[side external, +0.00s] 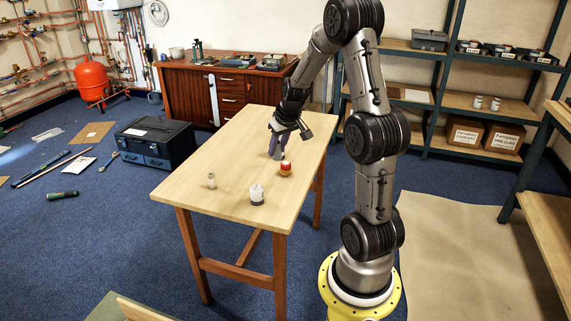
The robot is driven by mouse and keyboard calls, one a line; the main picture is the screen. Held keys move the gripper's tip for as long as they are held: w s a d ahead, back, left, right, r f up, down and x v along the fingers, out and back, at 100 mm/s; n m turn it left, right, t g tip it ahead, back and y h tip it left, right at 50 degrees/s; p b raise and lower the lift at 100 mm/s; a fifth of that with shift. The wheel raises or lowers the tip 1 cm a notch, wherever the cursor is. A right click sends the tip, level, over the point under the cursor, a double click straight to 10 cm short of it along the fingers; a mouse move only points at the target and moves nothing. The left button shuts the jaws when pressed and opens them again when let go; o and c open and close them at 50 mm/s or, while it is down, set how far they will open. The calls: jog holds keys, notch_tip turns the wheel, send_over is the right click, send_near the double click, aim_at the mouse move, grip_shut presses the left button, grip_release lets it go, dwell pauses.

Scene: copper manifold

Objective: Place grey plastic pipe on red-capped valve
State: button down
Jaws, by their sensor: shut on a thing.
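The red-capped valve (286,169) stands upright on the wooden table, right of the table's middle. It has a red top and a pale body. My gripper (278,154) points down just behind and to the left of the valve, low over the table. It is shut on a small grey piece (280,156), which appears to be the grey plastic pipe. The fingers hide much of it. I cannot tell whether the piece touches the table, and it overlaps the valve's edge in this view.
A white cylinder with a greyish top (257,197) stands near the front edge of the table (215,157). A small pale fitting (212,181) stands to its left. The table's left and far parts are clear. A dark toolbox (155,143) sits on the floor at left.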

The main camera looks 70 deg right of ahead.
jog(key=s+d+r+m, duration=0.2)
jog(key=s+d, duration=0.1)
jog(key=s, duration=0.2)
send_over(286, 163)
jog(key=shift+h, duration=0.3)
jog(key=f, duration=0.9)
jog(key=shift+s+a+f, duration=0.15)
jog(key=shift+a+f, duration=0.05)
jog(key=shift+d+f, duration=0.1)
jog(key=shift+f, duration=0.1)
jog(key=shift+d+f, duration=0.1)
jog(key=shift+f, duration=1.5)
jog(key=c, duration=0.6)
grip_release()
jog(key=shift+f, duration=0.15)
